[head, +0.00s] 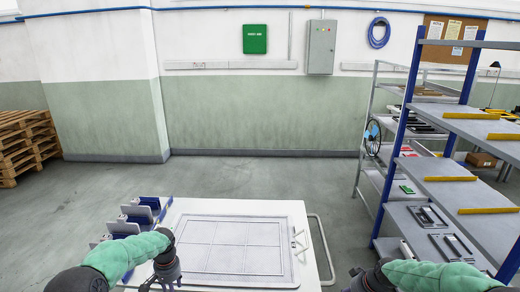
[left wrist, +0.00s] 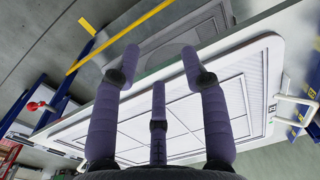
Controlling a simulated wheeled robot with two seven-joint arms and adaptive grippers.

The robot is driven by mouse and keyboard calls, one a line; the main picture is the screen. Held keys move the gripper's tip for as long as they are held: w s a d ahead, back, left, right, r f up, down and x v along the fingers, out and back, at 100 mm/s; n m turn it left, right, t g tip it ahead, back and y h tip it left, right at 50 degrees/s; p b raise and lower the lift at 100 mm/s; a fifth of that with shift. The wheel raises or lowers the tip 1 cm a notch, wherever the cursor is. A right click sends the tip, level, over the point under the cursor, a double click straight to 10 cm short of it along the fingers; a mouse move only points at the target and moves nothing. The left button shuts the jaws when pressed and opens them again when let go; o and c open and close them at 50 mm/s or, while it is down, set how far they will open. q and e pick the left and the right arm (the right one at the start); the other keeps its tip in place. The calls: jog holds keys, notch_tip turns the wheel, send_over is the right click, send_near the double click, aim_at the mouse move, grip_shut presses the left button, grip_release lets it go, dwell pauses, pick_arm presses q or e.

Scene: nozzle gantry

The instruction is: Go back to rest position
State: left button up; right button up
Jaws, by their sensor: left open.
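My left gripper (head: 162,282) is at the bottom of the head view, over the near left part of a white table, with its fingertips cut off by the frame edge. In the left wrist view its dark fingers (left wrist: 158,62) are spread apart with nothing between them, so it is open and empty. My right gripper (head: 362,282) is at the bottom right, beyond the table's right side. Only its dark upper part shows, and its fingers are too cut off to judge.
The white table (head: 290,212) carries a flat framed panel (head: 228,272) and has a rail handle (head: 322,248) on its right. Blue holders (head: 140,212) line its left edge. A shelf rack (head: 452,192) stands at right, pallets (head: 25,142) at left. Floor behind the table is clear.

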pick_arm(q)
jog(key=s+d+f+h, duration=0.4)
jog(key=s+d+f, duration=0.95)
jog(key=f, duration=0.35)
pick_arm(e)
jog(key=s+a+f+g+y, duration=0.1)
jog(key=s+a+f, duration=0.45)
jog(key=f, duration=0.25)
jog(key=s+a+f+g, duration=0.1)
jog(key=s+a+f, duration=0.45)
jog(key=f, duration=0.25)
pick_arm(q)
jog(key=s+d+f+n, duration=0.1)
jog(key=s+d, duration=0.2)
jog(key=s, duration=0.6)
jog(key=s+d+f+n, duration=0.2)
jog(key=s+d, duration=0.2)
jog(key=s, duration=0.5)
jog(key=shift+s+f+h, duration=0.3)
pick_arm(e)
jog(key=s+a+f, duration=0.3)
jog(key=s+a, duration=0.1)
jog(key=s, duration=0.4)
jog(key=s+a+f+m+g, duration=0.1)
jog(key=s+a+f, duration=0.2)
jog(key=s, duration=0.5)
jog(key=shift+s+a+f+g+y, duration=0.2)
jog(key=shift+a+g+y, duration=0.15)
jog(key=shift+a, duration=0.55)
